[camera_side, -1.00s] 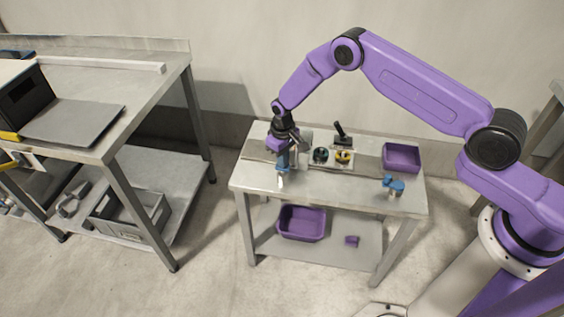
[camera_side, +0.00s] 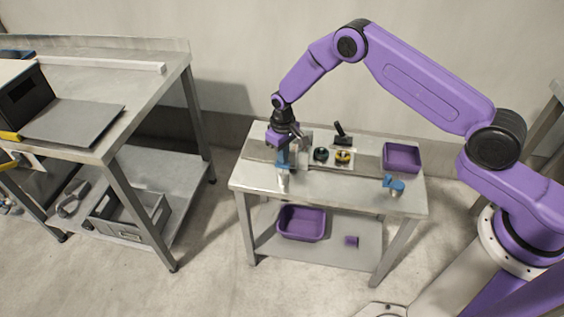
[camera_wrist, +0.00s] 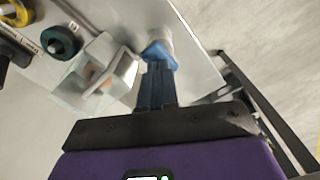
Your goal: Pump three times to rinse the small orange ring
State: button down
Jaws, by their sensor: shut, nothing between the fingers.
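My gripper (camera_wrist: 157,88) is shut and empty, with its dark blue fingertips at or just above the blue top (camera_wrist: 158,52) of a small pale bottle. I cannot tell whether they touch. In the side view my gripper (camera_side: 284,165) points down over this bottle (camera_side: 283,180), which stands upright near the table's front left. Beside it in the wrist view is a pale grey tunnel-like housing (camera_wrist: 120,70). A faint orange patch (camera_wrist: 90,70) shows in it, possibly the small orange ring, but I cannot make out its shape.
A dark ring with a green centre (camera_side: 321,155) and a yellow ring (camera_side: 343,157) sit on a white base. A black-handled item (camera_side: 341,131) stands behind. A purple bin (camera_side: 402,157) and a blue-topped item (camera_side: 393,185) are at the right. The table's front middle is clear.

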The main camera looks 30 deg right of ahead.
notch_tip(320, 180, up, 6)
jog(key=shift+r, duration=0.2)
dwell(0.6)
dwell(0.3)
jog(key=s+a+r+n, duration=0.2)
jog(key=s+r+n, duration=0.3)
jog(key=s+r, duration=1.3)
jog(key=s+d+r+n, duration=0.2)
jog(key=s+d, duration=0.3)
jog(key=s, duration=0.6)
jog(key=s+d+r+n, duration=0.2)
jog(key=s+d, duration=0.4)
jog(key=s, duration=0.5)
jog(key=shift+s+n, duration=0.3)
jog(key=shift+s, duration=0.1)
